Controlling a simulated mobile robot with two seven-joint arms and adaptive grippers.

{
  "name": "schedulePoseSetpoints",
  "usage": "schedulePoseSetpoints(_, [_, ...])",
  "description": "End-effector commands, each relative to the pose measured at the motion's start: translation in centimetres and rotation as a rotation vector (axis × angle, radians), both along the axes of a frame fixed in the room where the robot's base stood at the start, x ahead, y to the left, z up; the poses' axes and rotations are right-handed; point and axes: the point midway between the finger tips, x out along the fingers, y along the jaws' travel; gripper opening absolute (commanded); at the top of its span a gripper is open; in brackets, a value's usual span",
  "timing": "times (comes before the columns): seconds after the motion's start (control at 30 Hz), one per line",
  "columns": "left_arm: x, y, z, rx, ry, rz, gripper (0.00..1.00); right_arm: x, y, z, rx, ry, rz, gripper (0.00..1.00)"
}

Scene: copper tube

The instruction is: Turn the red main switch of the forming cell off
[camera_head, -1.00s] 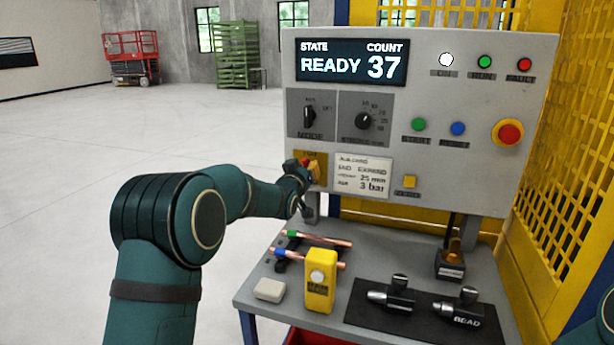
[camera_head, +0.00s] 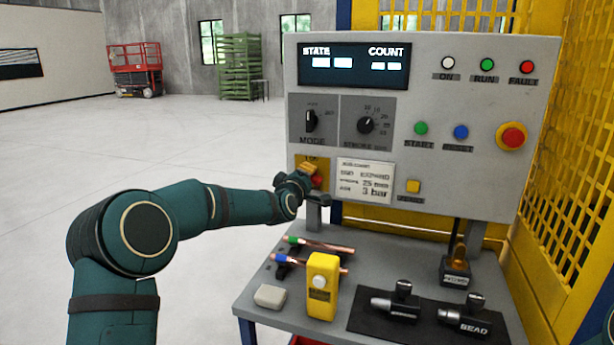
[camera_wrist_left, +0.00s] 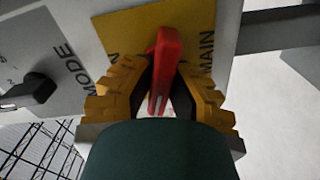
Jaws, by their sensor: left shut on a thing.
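The red main switch (camera_wrist_left: 165,65) has a lever handle on a yellow plate (camera_wrist_left: 120,28) marked MAIN. In the wrist view the handle runs roughly along the lettering, so it lies about level on the panel. My left gripper (camera_wrist_left: 160,97) is shut on the handle, with a yellow finger on each side. In the head view the gripper (camera_head: 311,176) is at the panel's lower left corner, and only a bit of the red handle (camera_head: 317,181) shows. The display (camera_head: 354,65) shows pale blocks under STATE and COUNT. My right gripper is out of view.
The mode knob (camera_head: 311,121) and stroke knob (camera_head: 366,125) sit just above the switch. Below, the bench (camera_head: 262,315) holds copper tubes (camera_head: 320,246), a yellow block (camera_head: 322,287) and black tools. Yellow mesh guarding (camera_head: 571,150) stands right. The floor at left is open.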

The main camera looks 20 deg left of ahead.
Motion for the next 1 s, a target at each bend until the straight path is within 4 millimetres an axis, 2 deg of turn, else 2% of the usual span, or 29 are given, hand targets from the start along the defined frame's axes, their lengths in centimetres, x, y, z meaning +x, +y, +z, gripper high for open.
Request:
schedulePoseSetpoints(0.4, [0.03,0.18,0.13,-0.277,0.001,0.003,0.00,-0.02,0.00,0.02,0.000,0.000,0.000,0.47])
schedulePoseSetpoints(1.0, [0.03,0.12,0.08,-0.360,0.004,0.002,0.00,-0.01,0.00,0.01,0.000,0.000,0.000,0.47])
